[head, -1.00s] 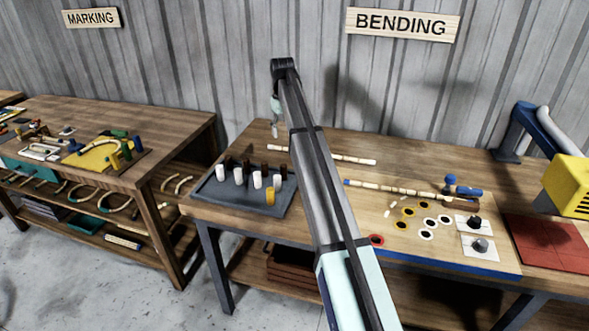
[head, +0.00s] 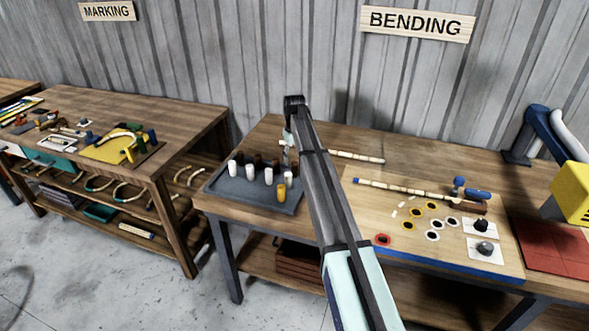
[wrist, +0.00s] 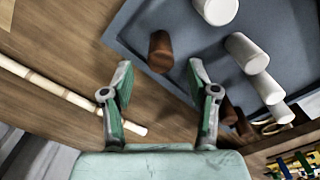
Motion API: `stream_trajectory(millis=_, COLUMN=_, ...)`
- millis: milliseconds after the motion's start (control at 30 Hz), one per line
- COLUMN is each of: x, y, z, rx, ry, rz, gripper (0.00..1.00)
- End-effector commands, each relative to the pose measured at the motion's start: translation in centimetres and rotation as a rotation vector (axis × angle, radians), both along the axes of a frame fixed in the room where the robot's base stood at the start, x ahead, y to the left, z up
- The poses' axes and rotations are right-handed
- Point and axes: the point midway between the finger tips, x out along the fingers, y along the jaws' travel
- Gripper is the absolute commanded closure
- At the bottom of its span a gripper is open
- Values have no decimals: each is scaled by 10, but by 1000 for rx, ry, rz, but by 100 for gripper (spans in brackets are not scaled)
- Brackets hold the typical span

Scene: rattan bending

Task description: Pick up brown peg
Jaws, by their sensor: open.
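A brown peg (wrist: 160,52) stands on the blue-grey tray (wrist: 135,37) in the wrist view. My gripper (wrist: 160,72) is open and empty, with its green fingers spread. The peg shows between and just beyond the fingertips, with no visible contact. More brown (wrist: 229,110) shows partly hidden behind the right finger. In the head view, dark brown pegs (head: 257,158) stand in the back row of the tray (head: 240,190). My gripper (head: 288,150) hangs over the back right part of the tray, partly hidden by my arm.
White pegs (head: 250,172) and a yellow peg (head: 281,192) stand in front of the brown ones. A pale rattan pole (wrist: 65,92) lies beside the tray. Another pole (head: 400,188), rings (head: 433,237) and a yellow machine (head: 570,190) are farther right.

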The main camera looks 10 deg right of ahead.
Motion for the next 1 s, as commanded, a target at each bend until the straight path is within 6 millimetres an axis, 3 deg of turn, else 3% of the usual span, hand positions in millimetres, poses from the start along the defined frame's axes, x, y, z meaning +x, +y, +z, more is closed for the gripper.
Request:
stream_trajectory(millis=300, x=0, y=1, z=-37, rx=1, ry=1, rz=0, gripper=41)
stream_trajectory(millis=533, x=0, y=1, z=-41, rx=0, ry=0, rz=0, gripper=41)
stream_trajectory(millis=567, x=0, y=1, z=-41, rx=0, ry=1, rz=0, gripper=44)
stream_trajectory(millis=700, x=0, y=1, z=-40, rx=0, ry=1, rz=0, gripper=94)
stream_trajectory(millis=1000, x=0, y=1, z=-40, rx=0, ry=1, rz=0, gripper=96)
